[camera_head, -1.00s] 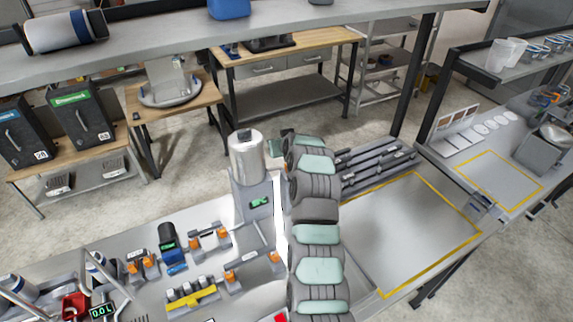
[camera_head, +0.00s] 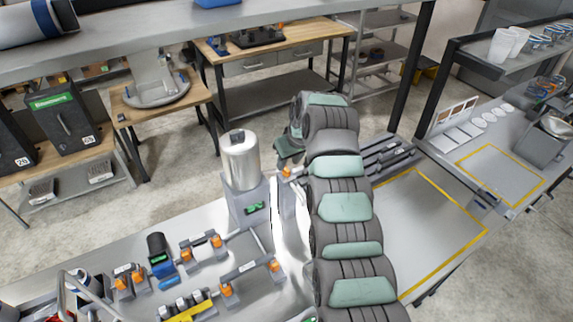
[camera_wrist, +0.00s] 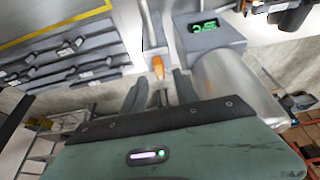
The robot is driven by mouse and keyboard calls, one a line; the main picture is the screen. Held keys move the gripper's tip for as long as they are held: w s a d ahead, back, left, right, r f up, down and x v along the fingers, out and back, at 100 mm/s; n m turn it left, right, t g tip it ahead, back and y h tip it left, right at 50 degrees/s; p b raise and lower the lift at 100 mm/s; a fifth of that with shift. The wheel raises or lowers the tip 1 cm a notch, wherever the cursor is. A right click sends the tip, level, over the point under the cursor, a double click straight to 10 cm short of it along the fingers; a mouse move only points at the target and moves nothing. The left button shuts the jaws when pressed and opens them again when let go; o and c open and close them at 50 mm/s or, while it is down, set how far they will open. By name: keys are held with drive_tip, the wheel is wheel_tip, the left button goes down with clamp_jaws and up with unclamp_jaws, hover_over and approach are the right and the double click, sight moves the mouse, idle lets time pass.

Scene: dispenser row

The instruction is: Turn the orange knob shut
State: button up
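A small orange knob (camera_head: 287,172) shows beside the silver tank dispenser (camera_head: 241,163) in the head view, on a grey post right of the tank. In the wrist view the orange knob (camera_wrist: 157,67) points toward my gripper (camera_wrist: 158,80), just ahead of and roughly between its two fingers. The fingers are apart and I see no clear contact with the knob. In the head view my gripper (camera_head: 287,150) is at the far end of my arm, largely hidden by it. The dispenser's green display (camera_wrist: 205,27) is lit; its digits are hard to read.
Several other orange knobs (camera_head: 274,265) sit on the fittings along the bench at lower left. A grey rack (camera_wrist: 70,57) stands at left in the wrist view. A yellow-outlined area (camera_head: 430,225) on the bench at right is clear.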

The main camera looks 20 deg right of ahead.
sight(286, 168)
drive_tip(key=shift+x, duration=1.9)
drive_tip(key=shift+c, duration=0.4)
clamp_jaws()
